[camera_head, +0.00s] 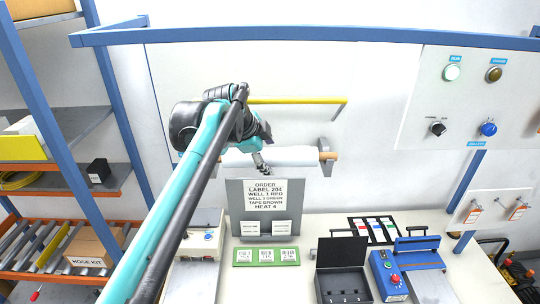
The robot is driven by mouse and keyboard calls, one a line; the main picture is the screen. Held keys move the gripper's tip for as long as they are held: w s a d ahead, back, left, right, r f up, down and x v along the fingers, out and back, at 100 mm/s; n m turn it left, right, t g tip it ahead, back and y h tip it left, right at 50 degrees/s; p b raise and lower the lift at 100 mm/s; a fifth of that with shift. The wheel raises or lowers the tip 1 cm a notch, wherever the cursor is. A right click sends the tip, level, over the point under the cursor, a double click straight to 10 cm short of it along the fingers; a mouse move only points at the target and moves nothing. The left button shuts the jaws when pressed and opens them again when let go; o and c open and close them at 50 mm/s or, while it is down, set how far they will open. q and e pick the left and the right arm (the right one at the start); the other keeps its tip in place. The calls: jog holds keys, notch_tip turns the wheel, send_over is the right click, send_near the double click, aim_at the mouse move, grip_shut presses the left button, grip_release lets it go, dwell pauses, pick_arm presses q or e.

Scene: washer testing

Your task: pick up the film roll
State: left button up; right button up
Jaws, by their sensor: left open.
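The film roll (295,156) is a white cylinder with a brown core end showing at its right. It lies horizontally against the back wall, between a bracket at its right and its left end, which is partly hidden by my arm. My left arm reaches in from the lower left, and my left gripper (262,164) is open at the left part of the roll, just above the order sign. I cannot tell whether the fingers touch the roll. My right gripper is not in view.
A grey order sign (264,208) stands just below the roll. A yellow bar (297,101) projects above it. The bench holds a green label tray (265,256), a black open box (342,284) and a blue sealer (388,276). A control panel (475,98) is at the right.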

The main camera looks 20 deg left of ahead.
pick_arm(q)
jog(key=shift+s, duration=0.15)
jog(key=shift+c, duration=0.5)
jog(key=shift+d, duration=0.1)
grip_shut()
jog(key=shift+r, duration=0.1)
